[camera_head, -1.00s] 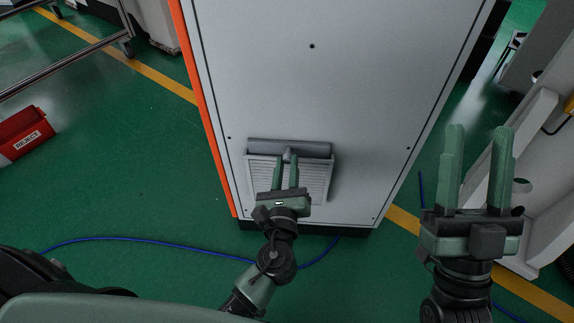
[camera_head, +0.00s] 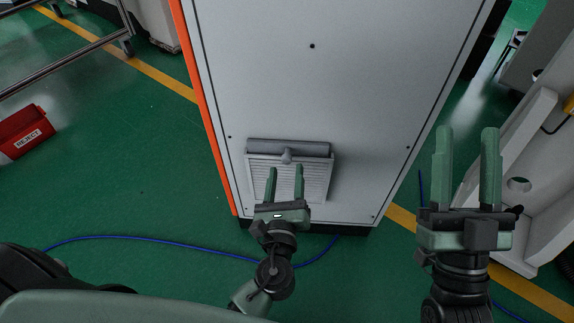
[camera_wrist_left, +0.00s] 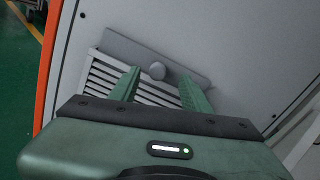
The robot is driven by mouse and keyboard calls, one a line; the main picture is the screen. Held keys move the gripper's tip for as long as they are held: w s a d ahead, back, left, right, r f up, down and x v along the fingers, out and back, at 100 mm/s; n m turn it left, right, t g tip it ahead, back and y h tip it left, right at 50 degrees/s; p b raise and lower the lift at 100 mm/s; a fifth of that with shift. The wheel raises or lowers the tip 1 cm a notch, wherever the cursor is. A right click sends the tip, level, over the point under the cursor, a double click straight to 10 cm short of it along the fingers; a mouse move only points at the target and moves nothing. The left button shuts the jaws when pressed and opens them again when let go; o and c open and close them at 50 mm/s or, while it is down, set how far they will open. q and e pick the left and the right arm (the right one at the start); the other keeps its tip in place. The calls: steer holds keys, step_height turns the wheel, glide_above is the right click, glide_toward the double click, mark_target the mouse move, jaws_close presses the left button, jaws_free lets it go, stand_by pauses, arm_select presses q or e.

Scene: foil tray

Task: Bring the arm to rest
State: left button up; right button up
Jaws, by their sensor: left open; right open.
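My left gripper (camera_head: 285,184) is open and empty in the head view, in front of the lower part of a grey cabinet (camera_head: 330,90). Its fingers point toward a louvred vent (camera_head: 318,178) with a grey bar-shaped cover (camera_head: 310,149) along its top and a rounded knob (camera_head: 286,156). In the left wrist view the left gripper (camera_wrist_left: 158,90) has its two green fingers apart, with the knob (camera_wrist_left: 157,71) seen between and beyond them. My right gripper (camera_head: 467,165) is open and empty at the right, its fingers pointing up in the picture.
A red bin marked REJECT (camera_head: 24,132) stands on the green floor at the left. A metal rail frame (camera_head: 85,48) is at the upper left. A blue cable (camera_head: 150,242) runs across the floor. A pale machine frame (camera_head: 530,180) stands at the right, close to my right gripper.

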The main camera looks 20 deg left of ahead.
arm_select(q)
steer(key=shift+v, duration=2.3)
